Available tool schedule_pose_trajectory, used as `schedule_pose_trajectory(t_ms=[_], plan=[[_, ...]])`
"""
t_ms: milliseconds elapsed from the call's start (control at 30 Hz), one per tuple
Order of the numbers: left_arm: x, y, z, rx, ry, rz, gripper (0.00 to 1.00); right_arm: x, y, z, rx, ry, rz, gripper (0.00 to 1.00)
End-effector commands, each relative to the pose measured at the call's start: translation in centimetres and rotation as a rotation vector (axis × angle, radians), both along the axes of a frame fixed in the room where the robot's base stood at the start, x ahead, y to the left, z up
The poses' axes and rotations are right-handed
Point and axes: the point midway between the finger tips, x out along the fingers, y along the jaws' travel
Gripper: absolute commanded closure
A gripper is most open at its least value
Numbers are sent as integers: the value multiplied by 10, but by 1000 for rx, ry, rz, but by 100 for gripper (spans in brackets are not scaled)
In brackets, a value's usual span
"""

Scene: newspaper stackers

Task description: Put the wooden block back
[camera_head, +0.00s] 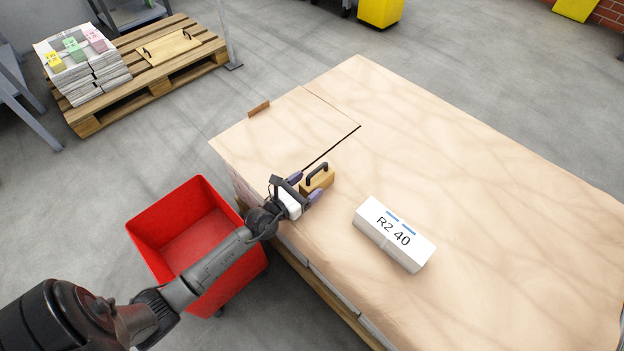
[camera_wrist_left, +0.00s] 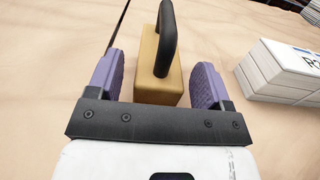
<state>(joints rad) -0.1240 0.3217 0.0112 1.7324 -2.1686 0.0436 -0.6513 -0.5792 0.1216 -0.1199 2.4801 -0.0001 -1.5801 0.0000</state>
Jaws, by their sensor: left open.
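The wooden block (camera_head: 318,181) is a light tan block with a black handle on top. It sits on the brown paper-covered stack (camera_head: 470,170) near its left edge. My left gripper (camera_head: 305,184) is open, with its purple fingers on either side of the block. In the left wrist view the block (camera_wrist_left: 158,75) lies ahead and between the two fingertips (camera_wrist_left: 160,75), with gaps visible on both sides. Its black handle (camera_wrist_left: 166,38) stands up along the block. My right gripper is not in view.
A white bundle marked R2 40 (camera_head: 394,235) lies right of the block. A thin black slit (camera_head: 331,146) and a small brown piece (camera_head: 258,109) are on the stack. A red bin (camera_head: 165,215) stands left. A pallet (camera_head: 160,80) with newspapers (camera_head: 85,68) and a handled board is behind.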

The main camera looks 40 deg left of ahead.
Motion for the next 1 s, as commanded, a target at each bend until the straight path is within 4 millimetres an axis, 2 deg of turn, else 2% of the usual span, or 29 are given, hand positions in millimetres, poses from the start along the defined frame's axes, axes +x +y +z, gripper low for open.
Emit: schedule_pose_trajectory(t_ms=[33,200,400,600,767,867,967,1000], plan=[[-11,1,2,2,5,-1,27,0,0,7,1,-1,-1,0],[-44,3,1,3,4,-1,27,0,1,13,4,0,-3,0],[-74,5,1,3,3,-2,27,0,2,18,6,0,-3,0],[-91,6,1,1,1,-1,27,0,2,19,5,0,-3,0],[-95,6,1,-4,-2,0,27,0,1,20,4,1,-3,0],[-97,5,7,-71,-23,21,27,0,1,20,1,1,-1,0],[-102,4,22,-261,-78,82,27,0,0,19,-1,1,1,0],[-105,5,29,-375,-107,122,27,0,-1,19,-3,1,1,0]])
